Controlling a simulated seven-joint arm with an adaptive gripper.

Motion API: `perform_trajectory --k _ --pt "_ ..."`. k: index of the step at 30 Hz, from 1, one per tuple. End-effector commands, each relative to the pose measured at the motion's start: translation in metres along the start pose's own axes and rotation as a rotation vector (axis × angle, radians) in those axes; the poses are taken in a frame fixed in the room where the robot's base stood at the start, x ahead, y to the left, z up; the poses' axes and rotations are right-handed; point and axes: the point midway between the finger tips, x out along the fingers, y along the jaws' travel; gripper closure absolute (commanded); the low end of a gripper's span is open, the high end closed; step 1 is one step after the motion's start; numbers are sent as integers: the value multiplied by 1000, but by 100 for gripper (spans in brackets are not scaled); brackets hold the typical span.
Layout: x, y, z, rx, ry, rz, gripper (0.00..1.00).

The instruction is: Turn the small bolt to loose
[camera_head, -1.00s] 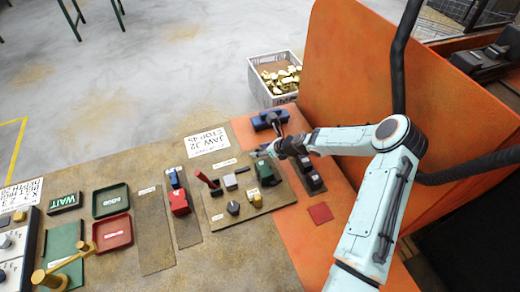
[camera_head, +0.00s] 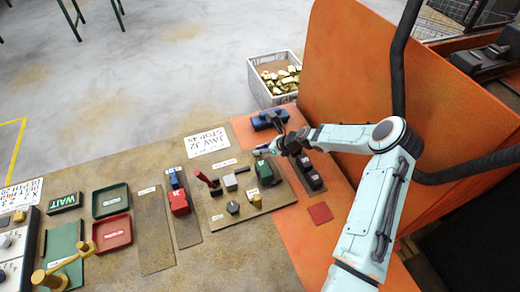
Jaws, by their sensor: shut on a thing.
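My gripper (camera_head: 266,150) is over the upper right of the brown fixture board, just above a dark green block (camera_head: 265,172). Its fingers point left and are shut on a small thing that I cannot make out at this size. The small bolt cannot be told apart; the fingers and wrist may hide it. A blue vise-like piece (camera_head: 265,122) sits just behind the gripper.
On the board stand a red lever (camera_head: 203,177), a grey block (camera_head: 230,183), a dark knob (camera_head: 233,208) and a brass piece (camera_head: 256,201). Black blocks (camera_head: 308,172) stand right of the gripper. An orange panel (camera_head: 390,100) rises behind the arm.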

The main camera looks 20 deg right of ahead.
Motion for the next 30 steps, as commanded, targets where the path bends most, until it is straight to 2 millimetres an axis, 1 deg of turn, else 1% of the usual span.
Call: perform_trajectory --k 18,24,30 --pt "3 -6 2 -393 -1 390 100" --pt "4 -7 2 -489 -1 487 100" --pt "4 -7 3 -548 -2 548 100"
